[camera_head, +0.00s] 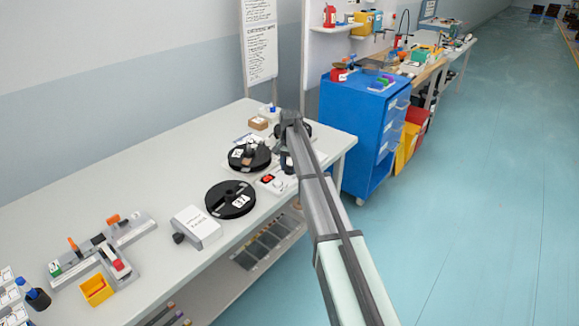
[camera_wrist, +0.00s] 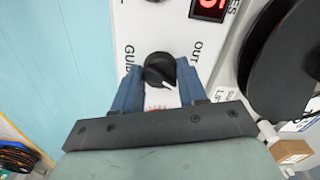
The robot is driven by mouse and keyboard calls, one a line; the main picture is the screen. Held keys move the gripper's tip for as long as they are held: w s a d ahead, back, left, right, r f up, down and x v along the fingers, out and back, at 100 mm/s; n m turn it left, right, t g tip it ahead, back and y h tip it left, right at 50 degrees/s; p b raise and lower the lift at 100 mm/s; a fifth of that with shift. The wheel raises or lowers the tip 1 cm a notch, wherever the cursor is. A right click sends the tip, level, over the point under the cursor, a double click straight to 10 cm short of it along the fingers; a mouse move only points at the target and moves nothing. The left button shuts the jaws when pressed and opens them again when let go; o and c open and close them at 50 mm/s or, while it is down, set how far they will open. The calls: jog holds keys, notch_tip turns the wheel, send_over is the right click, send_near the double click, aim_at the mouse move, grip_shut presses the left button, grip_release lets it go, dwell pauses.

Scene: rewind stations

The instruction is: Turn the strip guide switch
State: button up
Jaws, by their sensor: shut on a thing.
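The strip guide switch is a round black knob (camera_wrist: 158,66) on a white panel (camera_wrist: 135,20), with "GUIDE" lettering to its left and "OUT" to its right in the wrist view. A small white mark shows at its lower right edge. My gripper (camera_wrist: 160,78) has its two blue fingers on either side of the knob, shut on it. Red print below the knob is partly hidden by the gripper. In the head view, the white control box (camera_head: 266,186) with a red display stands near the table's front edge, below the end of my arm. My arm partly covers this area.
Two black reels, one farther back (camera_head: 262,150) and one nearer (camera_head: 230,212), stand close to the control box. A white box (camera_head: 197,228) with a dark knob is nearer still. A blue cabinet (camera_head: 362,130) stands beyond the table's end. Clear floor lies to the right.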

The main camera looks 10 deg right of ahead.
aim_at(290, 166)
jog(key=shift+n, duration=0.4)
jog(key=n, duration=0.5)
jog(key=shift+n, duration=0.4)
jog(key=n, duration=0.5)
jog(key=shift+n, duration=0.3)
jog(key=o, duration=1.1)
jog(key=shift+c, duration=0.2)
notch_tip(290, 166, up, 14)
jog(key=shift+f, duration=0.1)
